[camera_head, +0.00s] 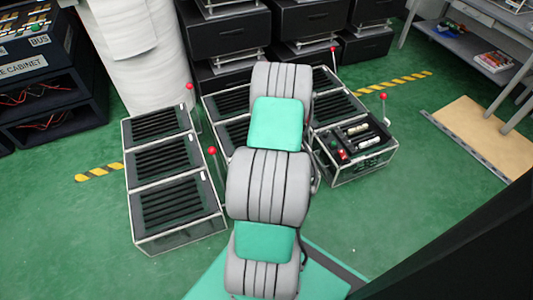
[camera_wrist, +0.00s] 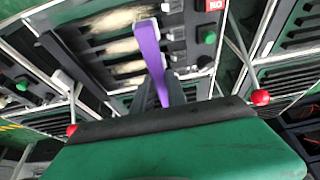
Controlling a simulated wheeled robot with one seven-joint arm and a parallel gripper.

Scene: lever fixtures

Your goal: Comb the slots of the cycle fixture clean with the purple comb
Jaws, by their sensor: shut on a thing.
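The purple comb (camera_wrist: 148,42) stands between the dark fingers of my gripper (camera_wrist: 162,92), which is shut on it. Its upper end reaches over a dark slotted fixture (camera_wrist: 92,29) in the wrist view. Pale tan fluff (camera_wrist: 122,46) lies in several of the slots there. The fixture has a green button (camera_wrist: 209,38) and a red label (camera_wrist: 214,5) at its right. Whether the comb touches the slots, I cannot tell. In the head view, a box with red, green and white parts (camera_head: 355,143) seems to be this fixture. My arm hides my gripper and the comb there.
A bank of black-slotted boxes (camera_head: 172,190) stands left of my arm. Red-knobbed levers rise beside the boxes, one close by my arm (camera_head: 211,151); another shows in the wrist view (camera_wrist: 261,97). A wooden board (camera_head: 480,135) lies right. Green floor is open at lower left.

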